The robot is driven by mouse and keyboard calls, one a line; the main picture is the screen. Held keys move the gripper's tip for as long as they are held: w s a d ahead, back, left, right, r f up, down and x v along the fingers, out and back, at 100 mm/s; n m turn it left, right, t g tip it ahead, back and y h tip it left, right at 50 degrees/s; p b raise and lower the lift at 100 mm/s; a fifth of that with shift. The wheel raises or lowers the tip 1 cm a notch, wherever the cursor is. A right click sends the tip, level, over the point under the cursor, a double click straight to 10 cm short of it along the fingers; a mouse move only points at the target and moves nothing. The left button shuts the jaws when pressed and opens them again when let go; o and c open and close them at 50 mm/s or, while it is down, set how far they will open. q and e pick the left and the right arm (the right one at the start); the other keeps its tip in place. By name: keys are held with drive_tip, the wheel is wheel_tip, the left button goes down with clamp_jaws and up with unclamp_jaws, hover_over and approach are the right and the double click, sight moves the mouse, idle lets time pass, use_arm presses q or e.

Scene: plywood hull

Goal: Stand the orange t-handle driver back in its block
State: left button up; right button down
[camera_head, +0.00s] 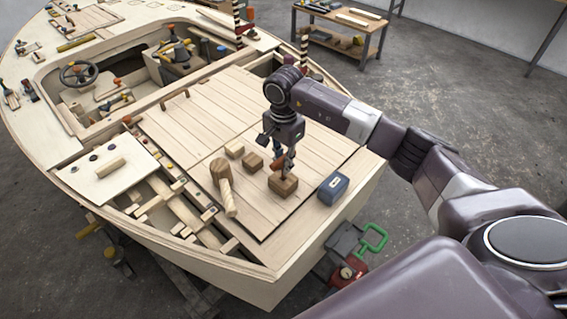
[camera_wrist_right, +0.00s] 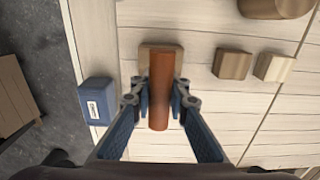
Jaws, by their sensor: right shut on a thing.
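My right gripper (camera_head: 286,168) points down over the boat's deck and is shut on the orange t-handle driver (camera_wrist_right: 160,95). The orange handle lies between the fingertips in the wrist view and also shows in the head view (camera_head: 277,167). Directly below is the wooden block (camera_head: 283,186), whose edge shows around the handle in the wrist view (camera_wrist_right: 145,58). The handle hides the block's middle and the driver's shaft, so I cannot tell whether the shaft is in the block. My left gripper is out of view.
A blue box (camera_head: 333,187) stands close to the block, on its right. A wooden mallet (camera_head: 222,178) and two small wooden blocks (camera_head: 252,162) (camera_head: 234,148) lie to the left. Bare deck (camera_head: 185,118) extends behind; the hull's edge is near on the right.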

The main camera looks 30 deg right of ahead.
drive_tip(key=shift+f, duration=0.3)
drive_tip(key=c, duration=1.8)
unclamp_jaws()
wheel_tip(320, 180, up, 12)
